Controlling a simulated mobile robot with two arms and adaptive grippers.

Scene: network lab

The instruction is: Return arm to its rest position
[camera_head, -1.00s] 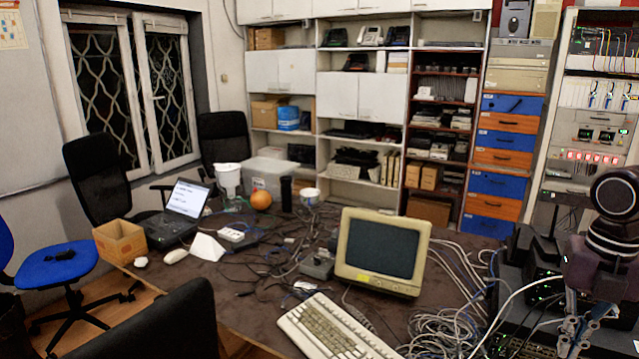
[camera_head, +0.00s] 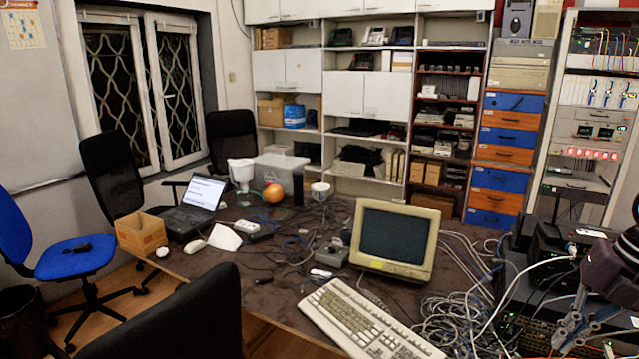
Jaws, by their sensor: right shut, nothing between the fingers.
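My right arm comes in at the right edge, only partly in view. My right gripper (camera_head: 572,335) is at the lower right, shut and empty, with its fingers pointing down. It shows in front of the dark network equipment (camera_head: 545,240) and its cables; whether it touches them I cannot tell. My left gripper is not in view.
A brown table (camera_head: 262,300) carries a beige monitor (camera_head: 393,240), a keyboard (camera_head: 362,320), a laptop (camera_head: 192,204) and a cardboard box (camera_head: 140,233). Tangled cables (camera_head: 440,322) lie near the gripper. Black chairs and a blue chair (camera_head: 75,258) stand at the left.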

